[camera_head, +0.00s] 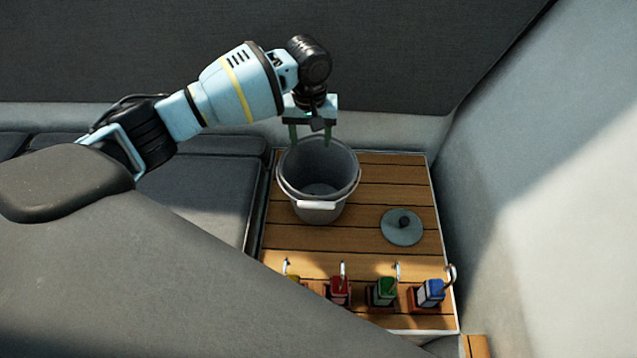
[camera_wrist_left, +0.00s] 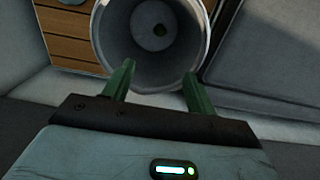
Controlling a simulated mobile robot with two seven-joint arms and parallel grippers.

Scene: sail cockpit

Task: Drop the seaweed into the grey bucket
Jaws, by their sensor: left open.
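The grey bucket (camera_head: 318,205) stands upright on a slatted wooden top, with its mouth open. My left gripper (camera_head: 310,138) is over the bucket's far rim, with its green fingers apart and nothing visible between them. In the left wrist view the open fingers (camera_wrist_left: 158,72) point toward the mouth of the bucket (camera_wrist_left: 115,45). I see no seaweed elsewhere. My right gripper is out of view.
A round grey lid (camera_head: 397,232) with a dark knob lies on the wooden top (camera_head: 395,185), right of the bucket. Red (camera_head: 339,290), green (camera_head: 382,292) and blue (camera_head: 431,292) blocks with metal hooks line its front edge. Dark cushions (camera_head: 205,185) lie left.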

